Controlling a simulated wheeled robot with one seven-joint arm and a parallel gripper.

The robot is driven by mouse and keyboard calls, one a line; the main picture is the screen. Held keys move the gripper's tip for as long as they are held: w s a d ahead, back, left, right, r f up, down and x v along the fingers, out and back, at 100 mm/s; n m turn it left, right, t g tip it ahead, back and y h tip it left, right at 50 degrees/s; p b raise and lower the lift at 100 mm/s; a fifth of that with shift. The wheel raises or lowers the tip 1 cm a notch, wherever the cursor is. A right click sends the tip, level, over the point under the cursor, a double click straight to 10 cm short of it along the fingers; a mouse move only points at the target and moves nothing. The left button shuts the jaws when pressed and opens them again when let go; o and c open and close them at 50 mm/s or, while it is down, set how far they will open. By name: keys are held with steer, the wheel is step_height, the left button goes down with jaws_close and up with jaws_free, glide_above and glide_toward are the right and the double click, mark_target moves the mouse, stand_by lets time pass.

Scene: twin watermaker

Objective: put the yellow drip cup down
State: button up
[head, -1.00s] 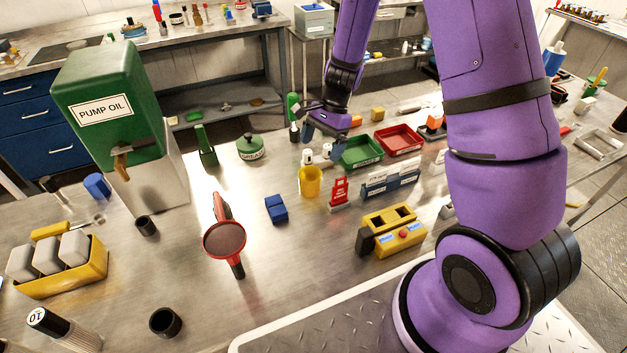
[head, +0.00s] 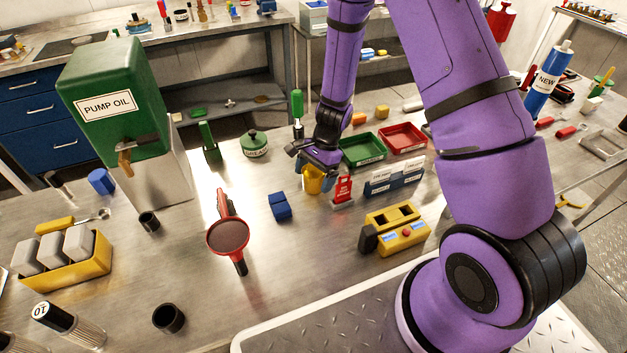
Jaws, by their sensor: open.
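The yellow drip cup (head: 312,184) stands upright on the metal bench, left of the small red sign. My gripper (head: 318,168) is open and sits right over the cup, pointing down. Its fingers hide the cup's rim and upper part. I cannot tell whether the fingers touch the cup or are around it.
A red sign stand (head: 342,190) is close on the cup's right, and a green tray (head: 362,150) lies behind it. A blue block (head: 280,206) lies to the left. A yellow control box (head: 398,229) stands in front right. Bare bench (head: 310,250) lies in front of the cup.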

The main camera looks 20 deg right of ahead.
steer(key=shift+a+f, duration=0.1)
steer(key=shift+f, duration=0.25)
steer(key=shift+c, duration=0.2)
steer(key=c, duration=1)
steer(key=shift+c, duration=0.2)
steer(key=shift+r, duration=0.15)
